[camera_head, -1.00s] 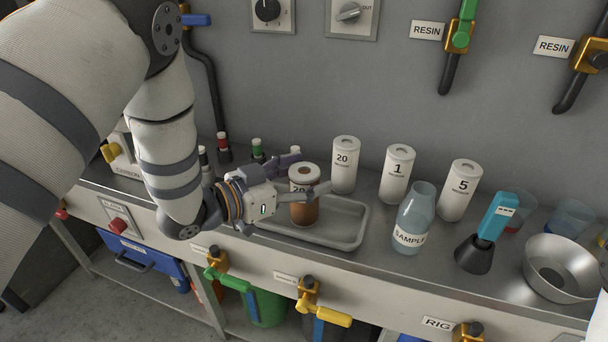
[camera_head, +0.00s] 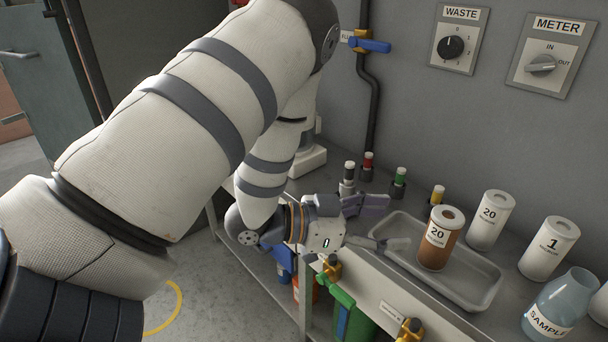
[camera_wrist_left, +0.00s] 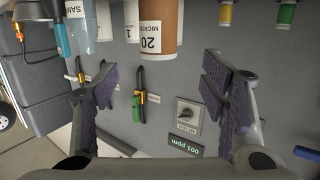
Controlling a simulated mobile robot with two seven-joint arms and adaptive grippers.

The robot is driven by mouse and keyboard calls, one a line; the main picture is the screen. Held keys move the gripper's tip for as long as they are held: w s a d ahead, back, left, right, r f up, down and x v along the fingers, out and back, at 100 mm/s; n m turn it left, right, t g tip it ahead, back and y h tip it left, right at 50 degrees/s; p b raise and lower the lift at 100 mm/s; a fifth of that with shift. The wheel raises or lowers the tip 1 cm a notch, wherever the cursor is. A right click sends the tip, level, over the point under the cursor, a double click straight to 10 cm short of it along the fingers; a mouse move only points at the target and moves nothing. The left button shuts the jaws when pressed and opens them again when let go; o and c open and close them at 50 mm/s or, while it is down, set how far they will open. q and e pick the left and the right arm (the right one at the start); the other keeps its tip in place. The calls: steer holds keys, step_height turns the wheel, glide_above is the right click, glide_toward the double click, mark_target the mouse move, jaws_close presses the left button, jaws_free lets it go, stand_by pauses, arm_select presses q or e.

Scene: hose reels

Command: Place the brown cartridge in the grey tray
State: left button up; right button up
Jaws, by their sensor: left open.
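The brown cartridge (camera_head: 436,246), with a white "20" label band, stands upright inside the grey tray (camera_head: 482,288) on the bench. My left gripper (camera_head: 385,224) is open and empty, just left of the cartridge, with a gap between its fingertips and the cartridge. One finger reaches over the tray's left end. In the left wrist view the brown cartridge (camera_wrist_left: 160,42) shows at the top, beyond the open fingers (camera_wrist_left: 158,88). My right gripper is not in view.
White cartridges marked 20 (camera_head: 490,222) and 1 (camera_head: 547,250) stand behind and right of the tray. The sample bottle (camera_head: 562,305) is at lower right. Small capped vials (camera_head: 399,182) stand behind my gripper. Valve handles (camera_head: 331,268) stick out from the bench front.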

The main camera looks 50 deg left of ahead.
arm_select(q)
steer(key=s+f+n+g+y, duration=0.2)
steer(key=s+f+g+y, duration=0.2)
steer(key=s+f, duration=0.5)
steer(key=s+f+n+g+y, duration=0.3)
steer(key=s+f+g, duration=0.15)
steer(key=f, duration=0.85)
steer(key=s+f+n+g+y, duration=0.1)
steer(key=s+g, duration=0.2)
steer(key=s, duration=0.6)
steer(key=s+f+n+g, duration=0.1)
steer(key=s+f+g, duration=0.1)
steer(key=s, duration=0.8)
steer(key=shift+s+f+g+y, duration=0.3)
steer(key=shift+g+y, duration=0.1)
steer(key=shift+g, duration=0.45)
steer(key=shift+w+a, duration=0.1)
steer(key=shift+a, duration=0.05)
